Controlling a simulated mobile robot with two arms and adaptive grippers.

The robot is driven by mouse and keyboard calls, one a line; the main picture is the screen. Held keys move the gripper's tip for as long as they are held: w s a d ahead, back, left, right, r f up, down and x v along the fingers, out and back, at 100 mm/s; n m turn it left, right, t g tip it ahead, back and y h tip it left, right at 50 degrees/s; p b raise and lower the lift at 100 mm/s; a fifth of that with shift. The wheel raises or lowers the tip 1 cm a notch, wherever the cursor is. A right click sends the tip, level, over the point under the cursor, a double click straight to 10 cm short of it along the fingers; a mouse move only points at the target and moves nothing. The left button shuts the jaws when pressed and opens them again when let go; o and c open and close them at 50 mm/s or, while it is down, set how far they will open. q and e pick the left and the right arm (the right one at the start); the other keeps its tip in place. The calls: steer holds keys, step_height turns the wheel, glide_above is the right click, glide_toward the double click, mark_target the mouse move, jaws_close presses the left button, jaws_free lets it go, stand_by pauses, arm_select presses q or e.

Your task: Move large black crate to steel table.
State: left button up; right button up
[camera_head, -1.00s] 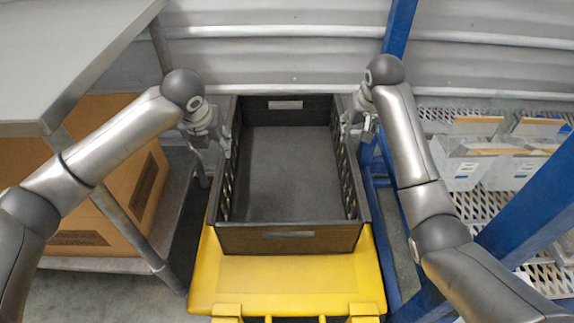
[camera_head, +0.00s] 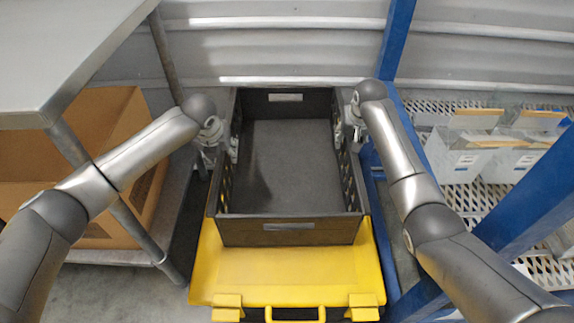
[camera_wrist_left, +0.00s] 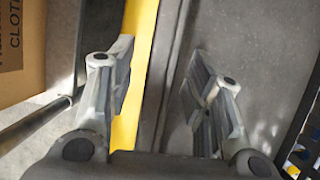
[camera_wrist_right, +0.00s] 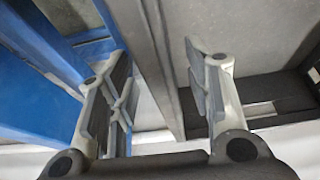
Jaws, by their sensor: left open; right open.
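The large black crate (camera_head: 290,233) sits upright on a yellow platform (camera_head: 290,275) in the head view, and looks empty inside. My left gripper (camera_head: 221,152) is open at its left wall. In the left wrist view that wall (camera_wrist_left: 172,70) runs between the spread fingers, one inside and one outside. My right gripper (camera_head: 349,132) is open at the right wall. In the right wrist view the wall (camera_wrist_right: 163,75) likewise passes between the fingers. Neither gripper is clamped on the crate. The steel table (camera_head: 70,50) is at upper left.
Cardboard boxes (camera_head: 105,150) sit on the shelf under the table. A blue post (camera_head: 397,40) and blue frame stand close on the crate's right. Beyond them, a perforated shelf (camera_head: 465,195) holds white boxes (camera_head: 465,160). A corrugated metal wall (camera_head: 290,45) is behind.

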arm_select(q)
steer(key=shift+w+f, duration=0.15)
steer(key=shift+f, duration=0.3)
arm_select(e)
steer(key=shift+w+f, duration=0.2)
steer(key=shift+f, duration=0.2)
arm_select(q)
steer(key=shift+c, duration=0.3)
arm_select(e)
steer(key=shift+c, duration=0.3)
arm_select(q)
jaws_close()
arm_select(e)
jaws_close()
arm_select(q)
steer(key=shift+w+r, duration=0.1)
steer(key=shift+r, duration=0.1)
arm_select(e)
steer(key=shift+r, duration=0.2)
